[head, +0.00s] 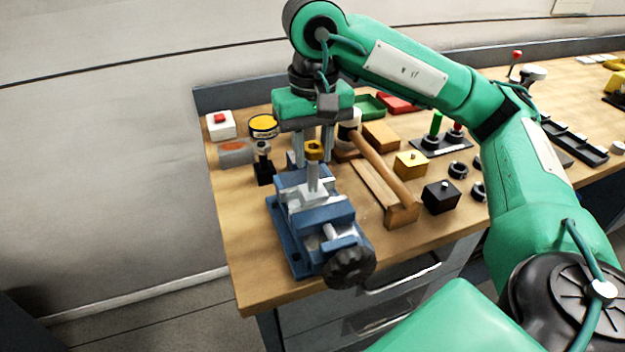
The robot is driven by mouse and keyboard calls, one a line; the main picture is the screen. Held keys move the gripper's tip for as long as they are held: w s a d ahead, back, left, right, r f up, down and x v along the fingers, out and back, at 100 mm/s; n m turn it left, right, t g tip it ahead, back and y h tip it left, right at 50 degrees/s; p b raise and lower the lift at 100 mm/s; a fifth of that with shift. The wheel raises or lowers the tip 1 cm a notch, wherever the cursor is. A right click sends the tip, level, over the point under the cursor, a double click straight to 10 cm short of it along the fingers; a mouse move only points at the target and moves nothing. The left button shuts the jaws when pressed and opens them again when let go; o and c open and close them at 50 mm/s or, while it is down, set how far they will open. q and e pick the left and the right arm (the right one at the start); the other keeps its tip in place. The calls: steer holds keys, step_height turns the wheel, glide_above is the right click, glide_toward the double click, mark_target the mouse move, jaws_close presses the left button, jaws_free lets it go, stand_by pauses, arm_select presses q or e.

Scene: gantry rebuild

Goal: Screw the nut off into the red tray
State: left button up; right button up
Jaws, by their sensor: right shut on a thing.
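A yellow nut (314,151) sits around the top of a grey upright bolt (314,178). The bolt stands in the jaws of a blue vise (318,222) near the table's left front edge. My right gripper (312,157) points down from above, shut on the nut with a finger on each side. Whether the nut still engages the bolt's thread is hard to tell. The red tray (397,103) is at the back of the table, partly hidden behind my right arm. My left gripper is not in view.
A hammer (385,168) and wooden blocks lie close to the vise's right. A green tray (371,106) is beside the red one. A dark post (263,168), a yellow-topped tin (263,125) and a red-button box (221,124) stand left. Black (440,197) and yellow (410,164) blocks stand right.

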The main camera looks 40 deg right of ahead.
step_height(320, 180, up, 4)
steer(key=p, duration=0.3)
steer(key=shift+p, duration=0.3)
stand_by(0.4)
